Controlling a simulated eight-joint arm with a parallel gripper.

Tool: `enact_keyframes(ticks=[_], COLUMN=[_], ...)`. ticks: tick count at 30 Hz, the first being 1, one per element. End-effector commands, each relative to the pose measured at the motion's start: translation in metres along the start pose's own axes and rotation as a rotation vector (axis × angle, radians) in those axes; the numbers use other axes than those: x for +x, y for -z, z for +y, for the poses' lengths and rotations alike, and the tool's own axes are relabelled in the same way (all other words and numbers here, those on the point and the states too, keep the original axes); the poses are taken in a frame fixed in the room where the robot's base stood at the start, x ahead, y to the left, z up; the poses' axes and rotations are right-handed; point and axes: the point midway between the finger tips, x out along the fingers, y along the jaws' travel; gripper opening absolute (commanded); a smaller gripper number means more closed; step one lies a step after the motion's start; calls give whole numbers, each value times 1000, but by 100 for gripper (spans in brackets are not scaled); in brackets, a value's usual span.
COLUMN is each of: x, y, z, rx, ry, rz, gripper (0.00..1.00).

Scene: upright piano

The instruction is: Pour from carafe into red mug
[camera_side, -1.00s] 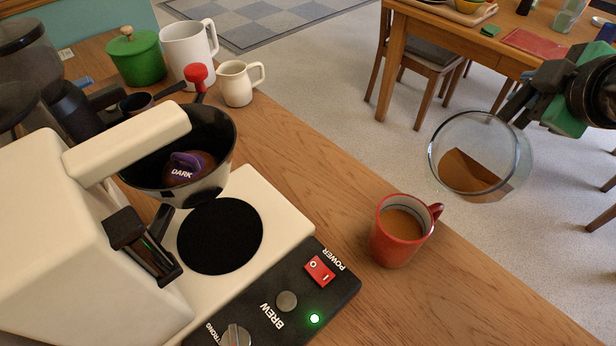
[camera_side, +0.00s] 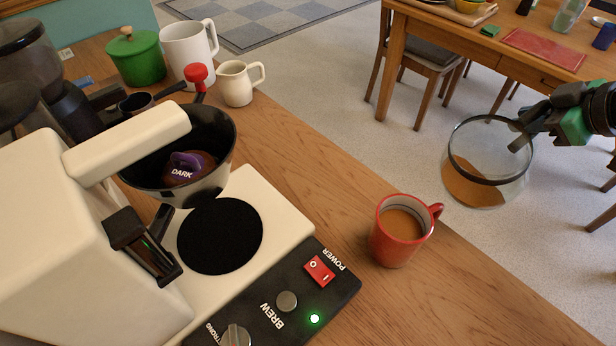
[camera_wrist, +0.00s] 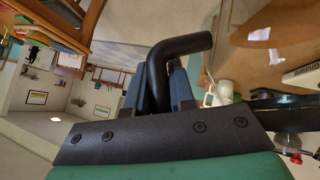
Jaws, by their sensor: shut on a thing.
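The glass carafe (camera_side: 486,165) with a dark rim hangs in the air to the right of the red mug, beyond the counter edge. Brown coffee lies in its lower part. My gripper (camera_side: 528,125) is shut on the carafe's black handle, which shows large in the wrist view (camera_wrist: 165,75) between the jaws. The red mug (camera_side: 392,245) stands upright on the wooden counter with brown coffee inside it. The carafe is apart from the mug, and no stream shows between them.
A cream coffee maker (camera_side: 90,220) with a bare black hotplate (camera_side: 220,236) fills the left. A green pot (camera_side: 137,60), a white mug (camera_side: 187,42) and a cream jug (camera_side: 236,84) stand at the back. A wooden table (camera_side: 480,35) is beyond. The counter behind the red mug is clear.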

Motion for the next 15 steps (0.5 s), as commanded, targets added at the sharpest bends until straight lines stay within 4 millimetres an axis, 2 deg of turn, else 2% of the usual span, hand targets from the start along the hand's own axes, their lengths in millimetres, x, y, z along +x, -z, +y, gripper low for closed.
enact_keyframes(ticks=[15], x=[42], y=[-42], z=[3], rx=[193], ry=[182], rz=[50], gripper=[0])
